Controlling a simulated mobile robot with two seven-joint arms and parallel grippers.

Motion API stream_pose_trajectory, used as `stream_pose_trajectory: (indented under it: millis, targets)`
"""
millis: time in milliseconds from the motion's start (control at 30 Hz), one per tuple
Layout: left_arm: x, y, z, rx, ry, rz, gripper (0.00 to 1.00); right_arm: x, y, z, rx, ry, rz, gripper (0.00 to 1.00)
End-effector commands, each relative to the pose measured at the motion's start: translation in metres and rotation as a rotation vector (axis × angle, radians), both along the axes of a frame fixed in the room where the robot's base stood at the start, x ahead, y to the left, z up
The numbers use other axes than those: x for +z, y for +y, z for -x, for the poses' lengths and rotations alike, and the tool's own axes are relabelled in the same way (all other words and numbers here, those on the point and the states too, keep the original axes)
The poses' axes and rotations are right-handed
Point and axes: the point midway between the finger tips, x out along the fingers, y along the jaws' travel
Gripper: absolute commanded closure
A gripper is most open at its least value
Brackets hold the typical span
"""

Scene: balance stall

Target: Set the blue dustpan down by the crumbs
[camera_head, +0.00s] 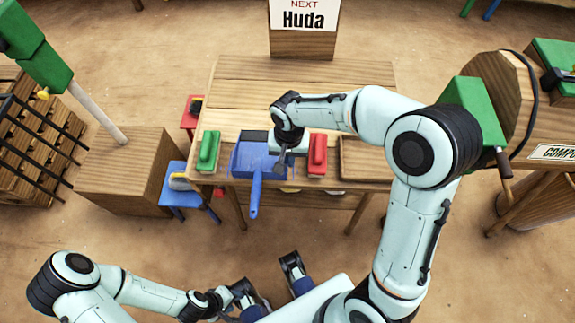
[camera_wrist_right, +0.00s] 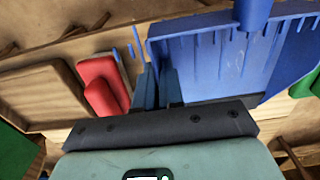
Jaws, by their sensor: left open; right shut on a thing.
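The blue dustpan (camera_head: 247,160) is over the front of the table, left of its middle, its dark lip toward the back and its handle (camera_head: 255,198) reaching past the front edge. My right gripper (camera_head: 282,164) is at its right side. In the right wrist view the fingers (camera_wrist_right: 159,88) are shut at the side wall of the dustpan (camera_wrist_right: 225,50). I cannot tell whether the pan touches the tabletop. Crumbs are not clearly visible; small blue bits (camera_wrist_right: 131,50) show beside the pan in the wrist view. My left gripper (camera_head: 245,294) is open and empty, low in front of the table.
A green block (camera_head: 208,150) stands left of the dustpan and a red block (camera_head: 317,154) right of it. A wooden tray (camera_head: 366,180) is at the table's right. The back of the table (camera_head: 300,72) is clear. A blue stool (camera_head: 181,197) stands at the left.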

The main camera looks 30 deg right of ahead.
Motion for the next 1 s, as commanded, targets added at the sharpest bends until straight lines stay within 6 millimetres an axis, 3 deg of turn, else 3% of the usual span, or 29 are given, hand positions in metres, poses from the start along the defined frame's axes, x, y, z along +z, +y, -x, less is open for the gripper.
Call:
stream_pose_trajectory:
  millis: [300,767,800,833,1000]
  targets:
    - [-0.006,0.000,-0.002,0.002,-0.009,-0.001,0.57,-0.041,0.000,0.000,-0.001,0.001,-0.001,1.00]
    - [-0.009,0.000,-0.003,0.003,-0.013,-0.002,0.57,-0.048,0.000,0.000,-0.001,-0.002,-0.001,1.00]
    - [-0.008,0.000,-0.003,0.003,-0.013,-0.002,0.57,-0.048,0.000,0.000,-0.001,-0.001,0.000,0.79]
    - [-0.007,0.000,-0.003,0.003,-0.013,-0.002,0.57,-0.048,0.000,0.000,-0.001,-0.001,0.000,0.70]
    - [-0.007,0.000,-0.003,0.003,-0.013,-0.002,0.57,-0.047,0.000,0.000,-0.001,-0.001,0.000,0.67]
